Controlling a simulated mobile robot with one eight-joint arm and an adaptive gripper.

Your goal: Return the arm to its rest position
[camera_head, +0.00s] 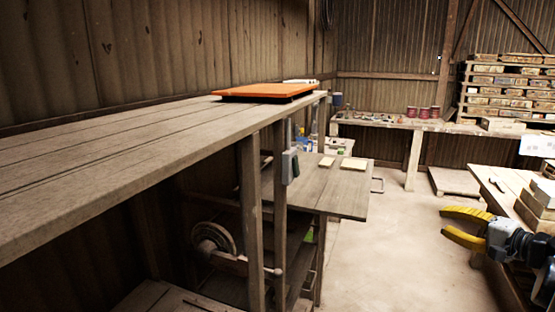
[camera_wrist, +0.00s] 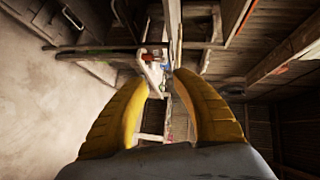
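My gripper (camera_head: 464,226) is at the right edge of the head view, with two yellow fingers pointing left. The fingers stand apart with nothing between them. It is in the air over the floor, in front of the right-hand workbench, clear of the shelf unit. In the wrist view both fingers of my gripper (camera_wrist: 162,88) come up from the bottom, with a gap between their tips. Part of my dark arm shows behind the gripper; the rest is out of the frame.
A wooden shelf (camera_head: 120,138) fills the left, with an orange panel (camera_head: 265,91) on top. A lower board (camera_head: 325,190) juts out with tiles on it. A workbench (camera_head: 497,184) stands right, near my arm. Stacked crates (camera_head: 508,90) are at the back. The middle floor (camera_head: 385,250) is clear.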

